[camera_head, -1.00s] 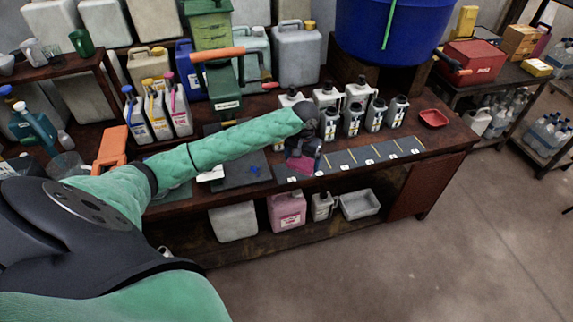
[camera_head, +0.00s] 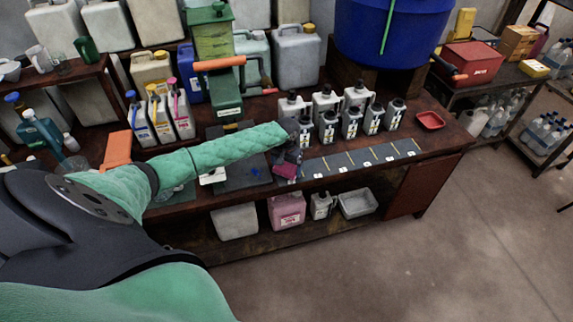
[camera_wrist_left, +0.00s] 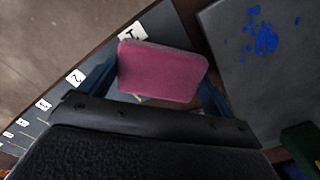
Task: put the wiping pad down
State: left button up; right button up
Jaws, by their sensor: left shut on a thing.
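The pink wiping pad (camera_wrist_left: 162,72) is held between the fingers of my left gripper (camera_wrist_left: 160,80) in the left wrist view. In the head view the pad (camera_head: 286,170) shows at the end of my left arm, with the left gripper (camera_head: 287,163) around it. It is over the bench's front part, by the left end of the dark numbered strip (camera_head: 345,161). In the wrist view the strip's label 1 (camera_wrist_left: 132,34) is just beside the pad. I cannot tell whether the pad touches the surface. My right gripper is not in view.
A dark grey mat (camera_wrist_left: 285,70) with blue spots lies beside the strip. Several grey bottles (camera_head: 350,122) stand behind the strip. A red tray (camera_head: 430,120) is at the bench's right end. A green device with an orange handle (camera_head: 218,63) stands behind the mat.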

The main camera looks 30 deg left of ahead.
pick_arm(q)
jog(key=shift+f, duration=0.1)
jog(key=shift+f, duration=0.15)
jog(key=o, duration=0.8)
jog(key=shift+c, duration=0.2)
